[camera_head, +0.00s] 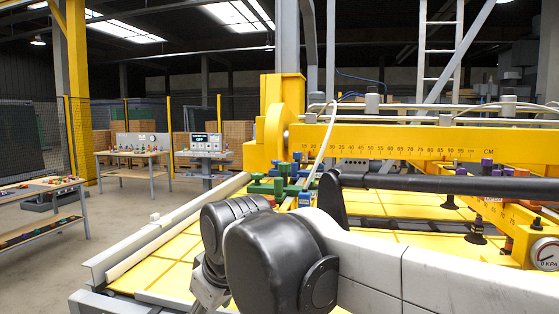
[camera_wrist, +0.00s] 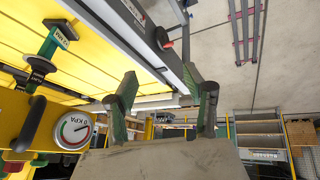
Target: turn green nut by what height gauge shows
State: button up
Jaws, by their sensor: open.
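My gripper (camera_wrist: 160,92) is open and empty in the wrist view, its two dark fingers with green sides well apart. A green fitting (camera_wrist: 49,45) with a white MM label stands at the upper left of that view, apart from the fingers. In the head view, green pieces (camera_head: 262,187) cluster at the left end of the yellow beam, partly behind my arm. I cannot tell which green piece is the nut. A scale marked in CM (camera_head: 400,153) runs along the beam. A round KPA dial (camera_wrist: 73,130) sits on a yellow body; I cannot make out a height gauge's reading.
Yellow panels (camera_head: 165,262) lie under the beam, with suction cups (camera_head: 476,232) above them. A grey rail (camera_head: 150,235) runs along their left edge. Workbenches (camera_head: 135,160) stand farther back. Open concrete floor lies at the left.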

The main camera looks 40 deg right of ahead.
jog(key=w+d+r+n+g+p, duration=0.1)
jog(key=w+d+r+n, duration=0.3)
jog(key=r, duration=0.4)
jog(key=w+d+r+n+g+p, duration=0.1)
jog(key=w+d+r+p, duration=0.1)
jog(key=w+d+r, duration=0.35)
notch_tip(320, 180, up, 20)
jog(key=n+g+p, duration=0.4)
jog(key=n+p, duration=0.3)
jog(key=n, duration=0.7)
send_over(284, 164)
jog(key=shift+y, duration=0.3)
jog(key=f, duration=0.9)
jog(key=f+b, duration=0.1)
jog(key=f, duration=0.4)
jog(key=shift+w+d, duration=0.25)
jog(key=c, duration=1.1)
jog(key=shift+m, duration=0.3)
